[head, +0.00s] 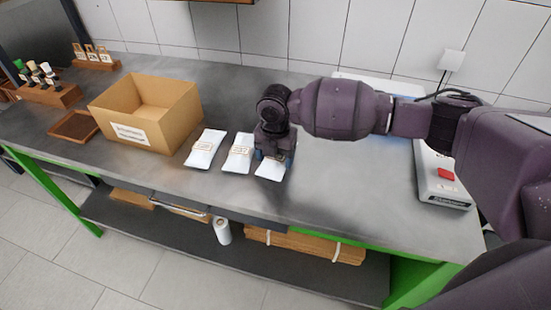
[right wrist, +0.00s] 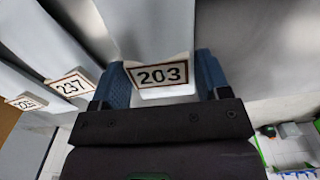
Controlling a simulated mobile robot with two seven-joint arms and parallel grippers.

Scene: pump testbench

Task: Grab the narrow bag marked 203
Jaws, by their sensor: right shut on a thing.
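The narrow white bag marked 203 (right wrist: 150,30) fills the upper middle of the right wrist view, its label facing the camera. In the head view the bag (head: 268,172) is the rightmost of three in a row on the bench, mostly hidden under my right gripper (head: 273,157). In the right wrist view the blue fingers of this gripper (right wrist: 163,82) stand on both sides of the bag, shut on it. I cannot tell whether the bag is lifted. My left gripper is not in view.
A bag marked 237 (head: 238,157) lies just left, and another white bag (head: 205,148) beyond it. An open cardboard box (head: 185,112) stands farther left. A white device with a red switch (head: 445,190) is at right. Bare bench (head: 340,180) lies between.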

